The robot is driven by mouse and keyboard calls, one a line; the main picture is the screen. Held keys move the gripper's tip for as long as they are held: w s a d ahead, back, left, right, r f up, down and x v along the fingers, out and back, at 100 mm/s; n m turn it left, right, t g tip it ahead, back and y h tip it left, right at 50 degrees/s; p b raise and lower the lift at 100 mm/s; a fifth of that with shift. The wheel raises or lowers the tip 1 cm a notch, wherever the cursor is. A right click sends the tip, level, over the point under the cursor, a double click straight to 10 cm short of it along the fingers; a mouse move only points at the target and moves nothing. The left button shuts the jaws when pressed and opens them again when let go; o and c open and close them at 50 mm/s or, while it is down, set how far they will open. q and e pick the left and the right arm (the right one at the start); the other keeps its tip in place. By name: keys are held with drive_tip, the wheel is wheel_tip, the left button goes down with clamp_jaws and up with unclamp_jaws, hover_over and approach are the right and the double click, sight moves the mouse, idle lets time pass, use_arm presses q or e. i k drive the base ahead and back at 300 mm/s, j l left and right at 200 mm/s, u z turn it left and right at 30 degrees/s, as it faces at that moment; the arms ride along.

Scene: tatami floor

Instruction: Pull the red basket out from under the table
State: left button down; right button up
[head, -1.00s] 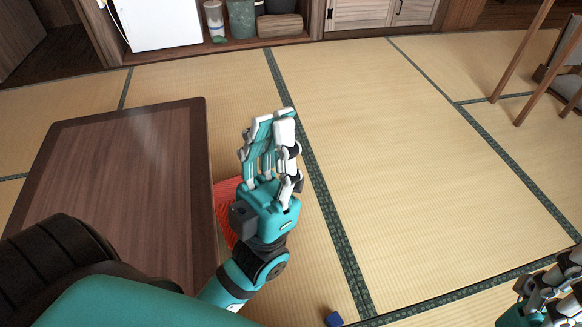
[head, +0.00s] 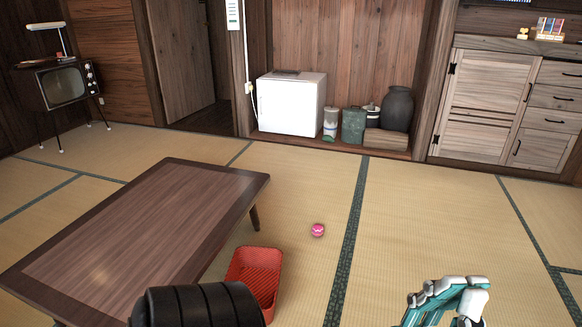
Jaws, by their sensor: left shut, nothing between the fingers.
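The red basket (head: 262,258) sits on the tatami just right of the low dark wooden table (head: 150,230). Its far part shows clear of the tabletop edge; its near left part is hidden behind a black part of my arm. It looks empty where I can see inside.
A small pink ball (head: 317,230) lies on the mat beyond the basket. A white fridge (head: 291,104) and several jars stand in an alcove at the back. A wooden cabinet (head: 490,105) is at back right. The tatami right of the basket is clear.

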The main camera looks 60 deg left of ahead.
sight(258, 268)
drive_tip(key=i+u, duration=0.3)
drive_tip(key=i, duration=0.2)
drive_tip(key=i+l+u, duration=0.3)
drive_tip(key=i, duration=0.2)
drive_tip(key=i+l+u, duration=0.35)
drive_tip(key=i+j+u, duration=0.1)
drive_tip(key=i+u, duration=0.2)
drive_tip(key=u, duration=0.2)
drive_tip(key=i+u, duration=0.25)
drive_tip(key=u, duration=0.2)
drive_tip(key=i+u, duration=0.3)
drive_tip(key=u, duration=0.2)
drive_tip(key=i+l+u, duration=0.25)
drive_tip(key=u, duration=0.2)
drive_tip(key=i+l+u, duration=0.2)
drive_tip(key=u, duration=0.3)
drive_tip(key=i+l+u, duration=0.3)
drive_tip(key=u, duration=0.15)
drive_tip(key=i+l+u, duration=0.25)
drive_tip(key=l+u, duration=0.15)
drive_tip(key=i+l+u, duration=0.15)
drive_tip(key=l+u, duration=0.3)
